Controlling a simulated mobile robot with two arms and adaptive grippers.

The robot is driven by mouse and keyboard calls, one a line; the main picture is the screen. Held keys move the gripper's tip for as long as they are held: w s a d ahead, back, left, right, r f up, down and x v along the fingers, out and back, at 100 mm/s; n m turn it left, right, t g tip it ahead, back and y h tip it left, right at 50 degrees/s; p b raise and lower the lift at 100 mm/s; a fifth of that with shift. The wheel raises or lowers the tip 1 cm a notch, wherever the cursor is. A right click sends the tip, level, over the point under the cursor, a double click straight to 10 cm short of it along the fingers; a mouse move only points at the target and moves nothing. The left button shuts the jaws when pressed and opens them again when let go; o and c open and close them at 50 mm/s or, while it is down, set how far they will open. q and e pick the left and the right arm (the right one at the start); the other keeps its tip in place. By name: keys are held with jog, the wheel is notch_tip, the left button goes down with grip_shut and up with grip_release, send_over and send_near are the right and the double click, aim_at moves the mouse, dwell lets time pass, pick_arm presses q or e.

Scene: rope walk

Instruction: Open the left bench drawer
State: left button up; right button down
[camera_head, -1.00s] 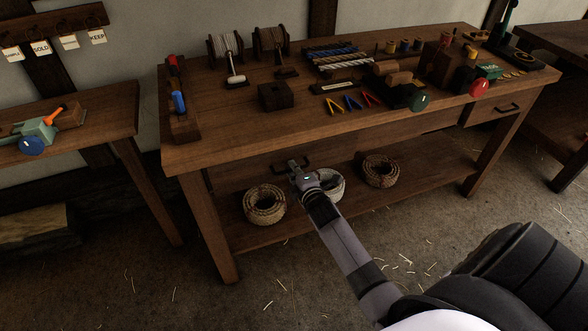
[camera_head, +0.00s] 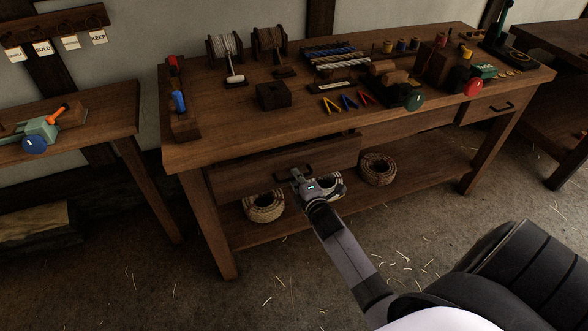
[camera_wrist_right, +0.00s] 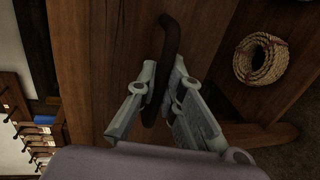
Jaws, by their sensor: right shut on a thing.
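The left bench drawer (camera_head: 240,176) is a brown wooden front under the bench top, standing out from the bench with a dark gap above it. Its dark handle (camera_head: 309,168) is at my right gripper (camera_head: 298,177). In the right wrist view the gripper (camera_wrist_right: 158,100) is shut on the dark curved handle (camera_wrist_right: 168,45), with a finger on each side of it. The drawer front (camera_wrist_right: 110,50) fills the middle of that view. The inside of the drawer is hidden. My left gripper is in no view.
The wooden bench (camera_head: 200,151) carries tools, reels and spools. Rope coils (camera_head: 376,169) lie on the shelf below. A second drawer (camera_head: 488,108) at the right is shut. A side table (camera_head: 110,105) stands at the left. Straw-strewn floor in front is free.

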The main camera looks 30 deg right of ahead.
pick_arm(q)
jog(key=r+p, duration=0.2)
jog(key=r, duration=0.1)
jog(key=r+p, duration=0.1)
jog(key=p, duration=0.1)
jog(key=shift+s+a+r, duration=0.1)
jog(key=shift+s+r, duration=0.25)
pick_arm(e)
jog(key=f+v, duration=0.1)
jog(key=v, duration=0.8)
jog(key=f+v, duration=0.2)
jog(key=v, duration=0.7)
jog(key=shift+s+f, duration=0.3)
jog(key=shift+s, duration=0.1)
jog(key=c, duration=2)
grip_release()
jog(key=shift+o, duration=0.2)
